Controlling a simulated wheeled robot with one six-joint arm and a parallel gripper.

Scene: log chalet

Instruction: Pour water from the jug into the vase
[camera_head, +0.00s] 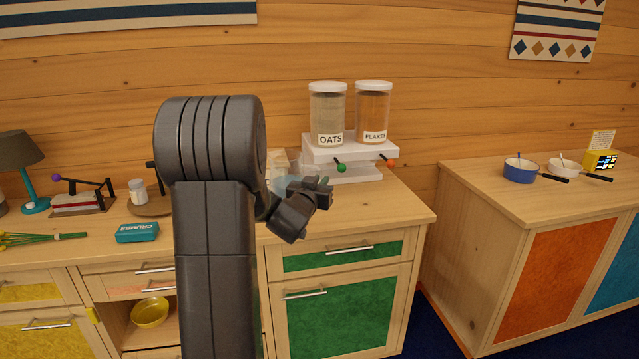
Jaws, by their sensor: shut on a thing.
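My gripper (321,187) is at the middle of the counter, in front of the white dispenser stand, with my arm covering much of the view to its left. It is shut on a pale blue, see-through thing (287,183), which I take to be the jug. Only a small part of it shows between my arm and the fingers, so its tilt and water level cannot be told. A faint clear shape (277,160) behind it may be part of it or the vase. I cannot make out the vase for certain; my arm may hide it.
The white stand (350,148) holds the oats jar (327,115) and flakes jar (373,112). At left are a teal lamp (30,185), green stems (40,238), a teal crumbs box (137,232) and a small white jar (138,191). The counter's right front (390,215) is clear.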

